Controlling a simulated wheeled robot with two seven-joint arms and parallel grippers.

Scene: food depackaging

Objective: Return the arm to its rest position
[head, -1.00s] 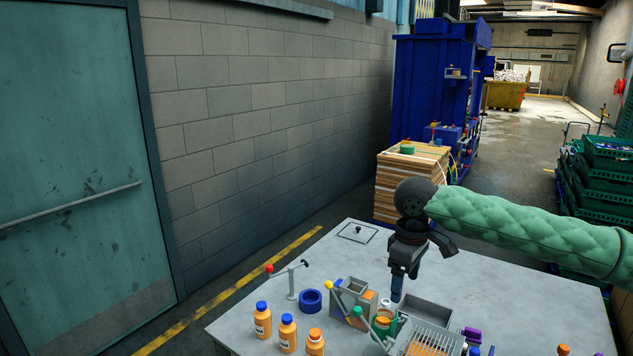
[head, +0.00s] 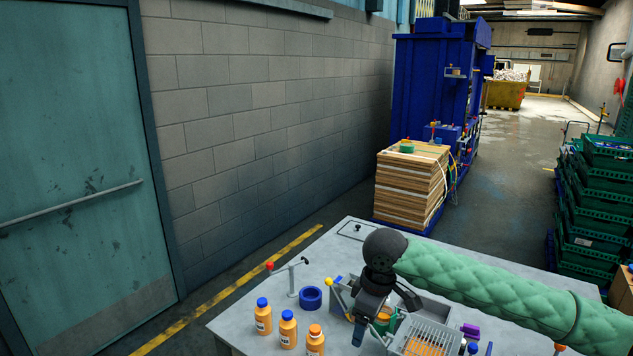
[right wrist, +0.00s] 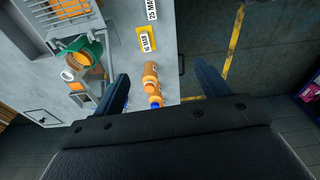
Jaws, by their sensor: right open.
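My right arm, in a green quilted sleeve, comes in from the right in the head view. Its gripper (head: 359,330) points down over the front part of the grey table (head: 250,325), close to the bottles and the small box. In the right wrist view the two dark fingers (right wrist: 160,90) stand wide apart with nothing held between them. Beyond them show orange bottles (right wrist: 151,80) near the table edge. The gripper hides part of the grey box in the head view. My left gripper is not in view.
Several orange bottles (head: 288,330) stand at the front left. A blue ring (head: 311,298), a post with a red-knobbed lever (head: 292,280) and a wire-grid tray (head: 432,338) are near. A teal door (head: 70,150) and block wall are left.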

